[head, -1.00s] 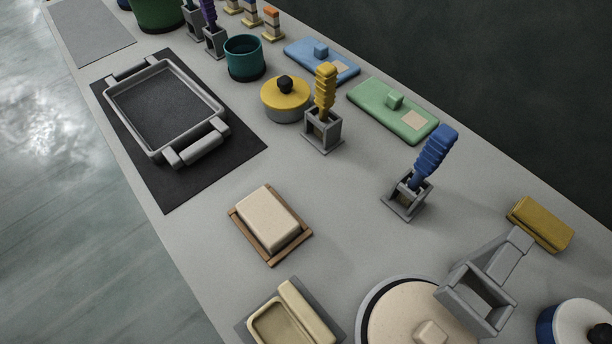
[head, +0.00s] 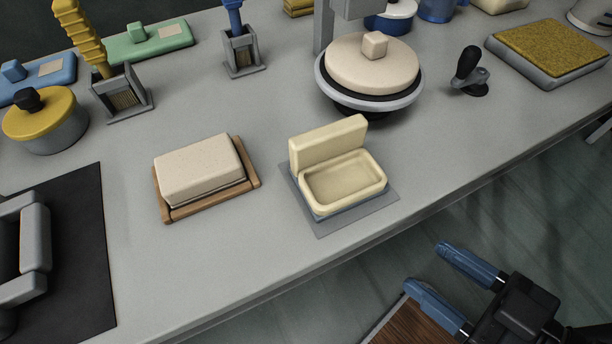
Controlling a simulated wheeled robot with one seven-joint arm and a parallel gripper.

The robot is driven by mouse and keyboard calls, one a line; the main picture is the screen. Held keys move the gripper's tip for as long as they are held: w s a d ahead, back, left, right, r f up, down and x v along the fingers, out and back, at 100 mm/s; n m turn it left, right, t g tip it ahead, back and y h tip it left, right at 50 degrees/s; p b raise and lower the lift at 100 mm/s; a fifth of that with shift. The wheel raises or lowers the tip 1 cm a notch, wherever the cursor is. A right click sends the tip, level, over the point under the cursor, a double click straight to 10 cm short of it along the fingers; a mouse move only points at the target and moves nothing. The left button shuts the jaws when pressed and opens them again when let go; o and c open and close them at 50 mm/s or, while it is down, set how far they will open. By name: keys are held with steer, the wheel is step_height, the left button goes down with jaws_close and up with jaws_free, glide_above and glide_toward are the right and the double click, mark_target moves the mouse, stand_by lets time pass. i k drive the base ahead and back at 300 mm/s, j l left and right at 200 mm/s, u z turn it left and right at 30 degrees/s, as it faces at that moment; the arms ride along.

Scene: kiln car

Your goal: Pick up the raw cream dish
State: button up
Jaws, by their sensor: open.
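A cream dish (head: 343,186) with a shallow rectangular hollow and a raised back wall sits on a flat grey mat (head: 321,225) near the table's front edge, in the middle of the head view. My gripper (head: 437,268) is at the lower right, below and to the right of the dish, off the table's front edge. Its two blue fingers are apart with nothing between them.
A speckled block (head: 198,168) on a wooden tray (head: 166,202) stands left of the dish. A round lidded wheel (head: 372,66) stands behind it, with a black-knobbed clamp (head: 468,70) to the right. A brown wooden surface (head: 404,326) shows beside my gripper. The table front is clear.

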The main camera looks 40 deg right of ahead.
mark_target(331, 168)
steer(key=k+l+z, duration=0.1)
steer(key=z, duration=1.4)
steer(key=u, duration=1.6)
steer(key=j+z, duration=0.15)
steer(key=j, duration=1.6)
